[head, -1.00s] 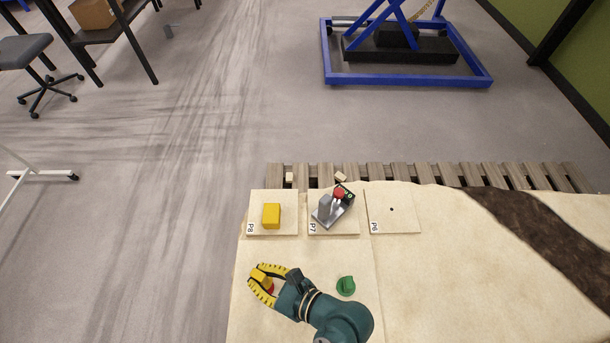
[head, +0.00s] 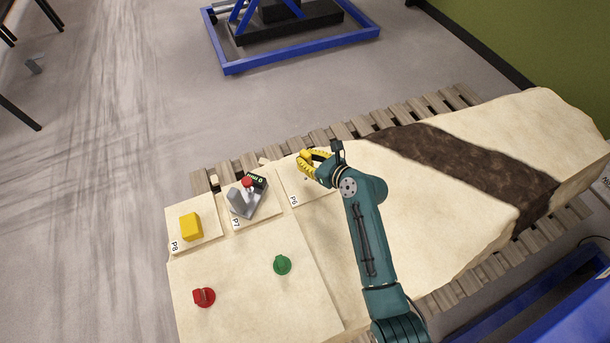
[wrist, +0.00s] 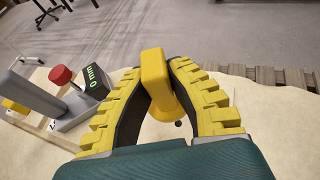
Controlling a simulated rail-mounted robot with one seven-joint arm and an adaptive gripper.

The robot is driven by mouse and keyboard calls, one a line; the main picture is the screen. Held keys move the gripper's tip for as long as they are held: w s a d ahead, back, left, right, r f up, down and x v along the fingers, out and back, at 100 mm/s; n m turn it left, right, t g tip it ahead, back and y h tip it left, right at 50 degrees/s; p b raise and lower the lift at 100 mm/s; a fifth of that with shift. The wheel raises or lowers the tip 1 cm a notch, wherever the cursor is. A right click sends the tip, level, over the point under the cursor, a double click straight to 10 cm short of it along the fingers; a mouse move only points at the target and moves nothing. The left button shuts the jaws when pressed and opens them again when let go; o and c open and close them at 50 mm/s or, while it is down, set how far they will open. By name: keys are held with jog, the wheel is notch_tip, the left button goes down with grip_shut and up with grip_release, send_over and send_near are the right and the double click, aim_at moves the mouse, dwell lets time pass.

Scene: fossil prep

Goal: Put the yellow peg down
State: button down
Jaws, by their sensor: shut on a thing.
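The yellow peg (wrist: 155,72) is between the fingers of my gripper (wrist: 160,92) in the wrist view, and the gripper is shut on it. A small dark hole shows just beyond the fingers, by the peg's lower end; I cannot tell whether the peg touches the surface there. In the head view my gripper (head: 307,163) is over the far part of the P6 plate (head: 294,190), and its fingers and the arm hide much of that plate.
The gauge with a red knob (head: 242,198) stands on the P7 plate, left of my gripper. A yellow block (head: 190,227) sits on the P8 plate. A red piece (head: 204,297) and a green piece (head: 282,265) are on the pale slab nearer me.

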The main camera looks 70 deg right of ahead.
notch_tip(320, 180, down, 8)
jog(key=b, duration=0.2)
jog(key=shift+r+b, duration=0.25)
jog(key=shift+b, duration=0.15)
jog(key=shift+f, duration=0.2)
jog(key=c, duration=1.1)
grip_release()
jog(key=shift+c, duration=0.2)
jog(key=shift+r, duration=0.15)
jog(key=shift+s+a+r, duration=0.1)
jog(key=shift+s+r, duration=0.15)
jog(key=shift+s, duration=0.05)
jog(key=p+v, duration=0.4)
jog(key=v, duration=0.7)
jog(key=shift+s, duration=0.15)
